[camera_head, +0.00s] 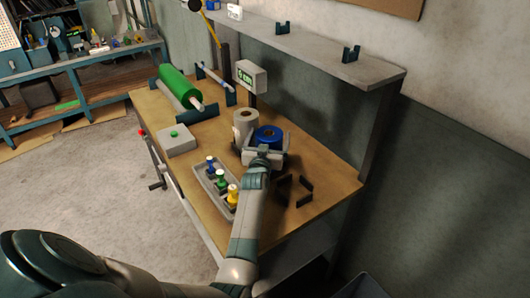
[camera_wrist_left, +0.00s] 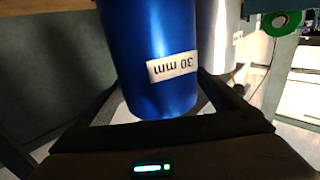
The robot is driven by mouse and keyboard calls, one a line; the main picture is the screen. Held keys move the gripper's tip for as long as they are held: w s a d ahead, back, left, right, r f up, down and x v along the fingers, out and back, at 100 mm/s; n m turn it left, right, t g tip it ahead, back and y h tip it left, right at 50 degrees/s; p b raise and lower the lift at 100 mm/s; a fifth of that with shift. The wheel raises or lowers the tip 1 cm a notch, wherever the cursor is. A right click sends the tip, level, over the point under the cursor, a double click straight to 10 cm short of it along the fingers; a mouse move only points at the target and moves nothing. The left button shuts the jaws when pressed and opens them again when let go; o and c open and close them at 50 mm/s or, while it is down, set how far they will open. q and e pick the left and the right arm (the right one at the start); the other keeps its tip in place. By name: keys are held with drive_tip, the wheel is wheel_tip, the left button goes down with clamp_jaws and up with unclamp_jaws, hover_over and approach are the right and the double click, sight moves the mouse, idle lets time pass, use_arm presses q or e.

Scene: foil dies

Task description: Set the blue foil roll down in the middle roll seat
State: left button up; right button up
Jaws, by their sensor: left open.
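The blue foil roll (camera_head: 268,133) stands upright on the wooden bench, beside a grey-white roll (camera_head: 243,122). My left gripper (camera_head: 266,149) is at the blue roll, with its open fingers around it. In the left wrist view the blue roll (camera_wrist_left: 145,50) stands between the dark fingers (camera_wrist_left: 150,115), with a white "30 mm" label upside down. Whatever lies under the roll is hidden. Dark upright brackets (camera_head: 305,186) stand on the bench to the right of my arm; I cannot tell which is the middle roll seat. My right gripper is not in view.
A grey tray (camera_head: 203,178) with blue, green and yellow-topped pieces lies left of my arm. A large green roll (camera_head: 177,88) lies in a stand at the far left. A grey box (camera_head: 178,141) with a green button and a display (camera_head: 251,76) are near. A shelf (camera_head: 310,52) overhangs the back.

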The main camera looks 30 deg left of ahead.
use_arm(q)
drive_tip(key=b+v, duration=0.1)
drive_tip(key=v, duration=0.7)
drive_tip(key=shift+s+d+b, duration=0.2)
drive_tip(key=shift+s+b, duration=0.1)
drive_tip(key=shift+b, duration=0.1)
idle(0.4)
